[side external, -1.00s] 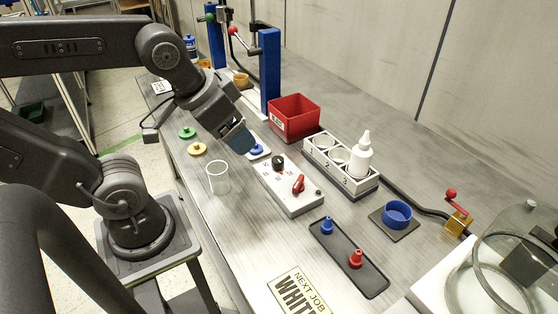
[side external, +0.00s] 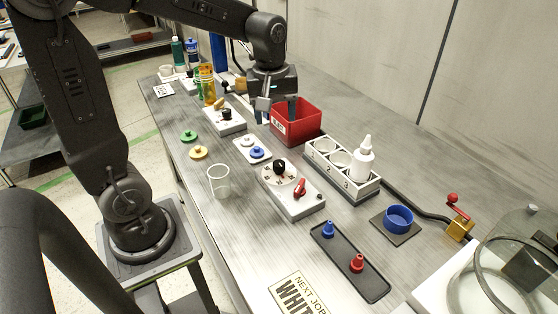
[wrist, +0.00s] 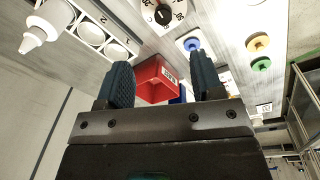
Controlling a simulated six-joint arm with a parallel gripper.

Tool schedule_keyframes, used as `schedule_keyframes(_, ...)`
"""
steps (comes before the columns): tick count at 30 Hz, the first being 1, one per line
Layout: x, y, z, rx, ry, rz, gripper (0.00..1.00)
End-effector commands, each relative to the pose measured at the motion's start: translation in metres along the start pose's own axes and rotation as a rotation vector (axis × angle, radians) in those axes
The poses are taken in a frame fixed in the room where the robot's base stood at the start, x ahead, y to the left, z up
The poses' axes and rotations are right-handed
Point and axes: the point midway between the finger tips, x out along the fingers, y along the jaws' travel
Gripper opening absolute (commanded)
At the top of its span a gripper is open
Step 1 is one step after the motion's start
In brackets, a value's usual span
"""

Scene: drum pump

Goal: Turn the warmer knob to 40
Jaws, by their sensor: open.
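A white box (side external: 286,207) near the middle of the table carries a black knob (side external: 279,167) on a round numbered dial and a red switch handle (side external: 299,187). The black knob also shows at the top edge of the wrist view (wrist: 162,15), where the dial is partly cut off. I cannot read the setting surely. My gripper (side external: 278,109) is open and empty, fingers pointing down beside and partly in front of the red bin (side external: 296,124). It is apart from the knob, behind it in the side view. Its two fingers also show in the wrist view (wrist: 160,78).
A white rack (side external: 340,170) with a dropper bottle (side external: 362,160) stands right of the box. A clear cup (side external: 219,182) stands on its left. A plate with a blue knob (side external: 257,152) and a second box with a black knob (side external: 226,115) lie behind.

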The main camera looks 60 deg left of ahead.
Motion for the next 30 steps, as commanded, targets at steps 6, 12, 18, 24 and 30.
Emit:
schedule_keyframes(6, 0.026, 0.008, -0.03, -0.238, -0.048, -0.074, 0.61)
schedule_keyframes(12, 0.041, 0.008, -0.032, -0.27, -0.053, -0.084, 0.61)
schedule_keyframes(18, 0.076, 0.005, -0.029, -0.268, -0.055, -0.086, 0.61)
schedule_keyframes(24, 0.118, 0.002, -0.026, -0.267, -0.056, -0.086, 0.61)
schedule_keyframes(30, 0.15, 0.0, -0.025, -0.267, -0.053, -0.082, 0.61)
